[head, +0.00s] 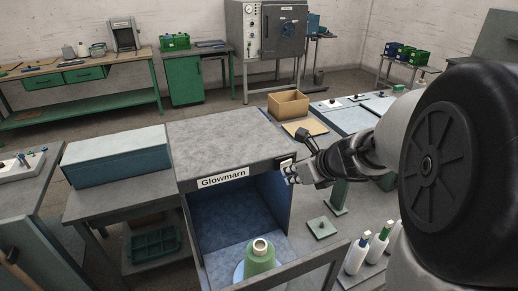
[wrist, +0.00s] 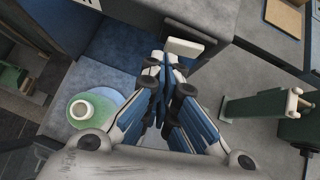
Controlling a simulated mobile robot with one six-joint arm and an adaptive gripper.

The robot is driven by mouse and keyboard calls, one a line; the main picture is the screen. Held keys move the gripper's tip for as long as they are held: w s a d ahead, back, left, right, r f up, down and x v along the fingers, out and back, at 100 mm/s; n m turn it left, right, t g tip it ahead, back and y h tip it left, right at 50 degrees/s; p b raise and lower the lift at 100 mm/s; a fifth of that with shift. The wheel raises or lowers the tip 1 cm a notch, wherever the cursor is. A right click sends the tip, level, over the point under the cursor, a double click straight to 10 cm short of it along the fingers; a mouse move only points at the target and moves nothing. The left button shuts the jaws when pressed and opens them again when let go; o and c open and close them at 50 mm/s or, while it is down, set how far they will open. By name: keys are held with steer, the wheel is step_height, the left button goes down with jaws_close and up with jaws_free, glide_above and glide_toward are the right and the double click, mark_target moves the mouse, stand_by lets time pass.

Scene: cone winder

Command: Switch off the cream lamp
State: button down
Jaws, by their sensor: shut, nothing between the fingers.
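No cream lamp can be made out for certain. A small cream plate (head: 287,162) sits on the right front edge of the grey-topped booth (head: 215,140) labelled Glowmarn. A cream block (wrist: 185,47) shows just beyond my fingertips in the wrist view and seems to be the same part. My gripper (head: 291,174) is shut and empty, right in front of this plate; in the wrist view (wrist: 168,62) its blue-padded fingers are together. The fingertips hide part of the plate, and I cannot tell whether they touch it.
A green cone (head: 260,258) with a cream top stands on a pale blue disc inside the blue-lined booth. White bottles (head: 357,254) stand at the lower right. A green stand (head: 338,195) is right of the booth. A cardboard box (head: 288,104) sits behind.

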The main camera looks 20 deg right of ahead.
steer(key=shift+w, duration=0.2)
steer(key=shift+w+a+m+h, duration=0.35)
steer(key=shift+m+h, duration=0.05)
steer(key=shift+m, duration=0.1)
steer(key=shift+d, duration=0.15)
steer(key=shift+s+d+p, duration=0.15)
steer(key=shift+d+p, duration=0.15)
steer(key=shift+d, duration=0.4)
